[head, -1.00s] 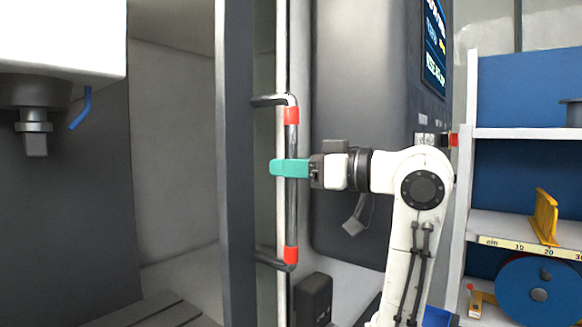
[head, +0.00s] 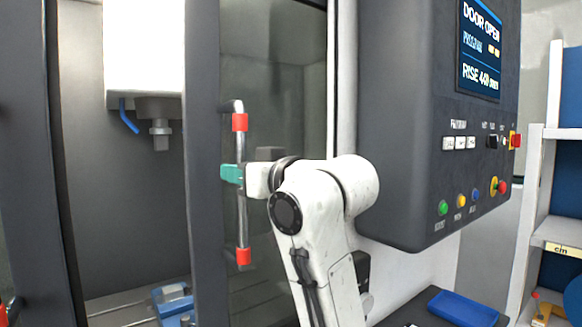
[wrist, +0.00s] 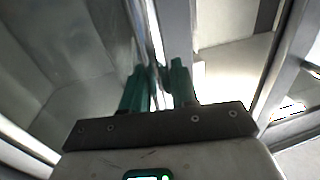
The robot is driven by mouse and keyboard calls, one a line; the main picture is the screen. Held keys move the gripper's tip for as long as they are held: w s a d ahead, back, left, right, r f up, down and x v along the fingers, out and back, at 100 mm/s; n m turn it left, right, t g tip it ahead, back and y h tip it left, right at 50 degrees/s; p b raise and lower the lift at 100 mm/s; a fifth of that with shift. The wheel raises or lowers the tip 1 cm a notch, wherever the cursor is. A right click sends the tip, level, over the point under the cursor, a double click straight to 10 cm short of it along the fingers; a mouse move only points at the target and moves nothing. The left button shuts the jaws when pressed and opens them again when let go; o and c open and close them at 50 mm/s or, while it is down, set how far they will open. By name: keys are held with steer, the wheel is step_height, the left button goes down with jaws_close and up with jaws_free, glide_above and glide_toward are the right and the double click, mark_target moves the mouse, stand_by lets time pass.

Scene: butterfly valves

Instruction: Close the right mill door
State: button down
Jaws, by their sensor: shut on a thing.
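The right mill door (head: 290,95) has a dark frame edge and a glazed panel, and stands partly across the machine opening. Its vertical metal handle (head: 241,205) has red bands near both ends. My gripper (head: 231,173), with green fingers, is shut on the handle at about mid-height. In the wrist view the green fingers (wrist: 158,88) stand on either side of the bright handle bar (wrist: 155,45).
The opening left of the door shows a white spindle head (head: 145,55) and a blue vise (head: 175,303). Another dark door frame (head: 45,170) is at far left. A control panel (head: 430,130) reading "DOOR OPEN" hangs at right, beside shelving (head: 560,235).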

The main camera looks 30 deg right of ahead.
steer(key=a+p, duration=0.1)
steer(key=a, duration=2)
steer(key=shift+s+r, duration=0.15)
steer(key=shift+s, duration=0.3)
steer(key=c, duration=1)
jaws_free()
steer(key=shift+a, duration=0.2)
steer(key=shift+d, duration=0.15)
steer(key=b+v, duration=0.2)
steer(key=v, duration=0.8)
steer(key=shift+s+d, duration=0.1)
steer(key=shift+s, duration=0.2)
